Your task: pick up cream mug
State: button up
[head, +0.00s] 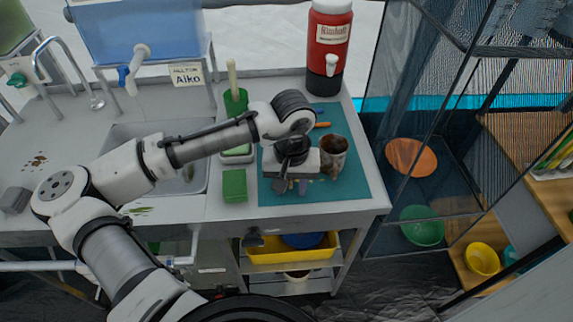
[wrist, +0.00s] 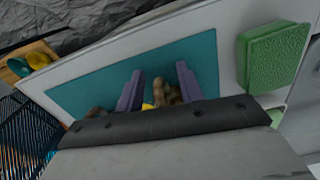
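My gripper (head: 293,186) is over the teal mat (head: 342,190) on the counter, pointing down. Its two purple fingers stand apart in the wrist view (wrist: 158,80). Between them, partly hidden by the gripper body, a small brown, mottled thing (wrist: 168,94) and a bit of yellow show; I cannot tell what they are or whether the fingers touch them. A mug-like vessel (head: 334,146) with a dark inside and brown, pale-blotched wall stands upright just right of my gripper in the head view. No plainly cream mug can be made out.
A green block (head: 234,186) lies left of the mat, beside the sink (head: 178,181). A red drink dispenser (head: 328,45) stands behind the mat. Dark glass panels (head: 405,70) rise to the right. The mat's front right is clear.

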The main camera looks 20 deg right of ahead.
grip_shut()
jog(key=shift+r, duration=0.2)
dwell(0.3)
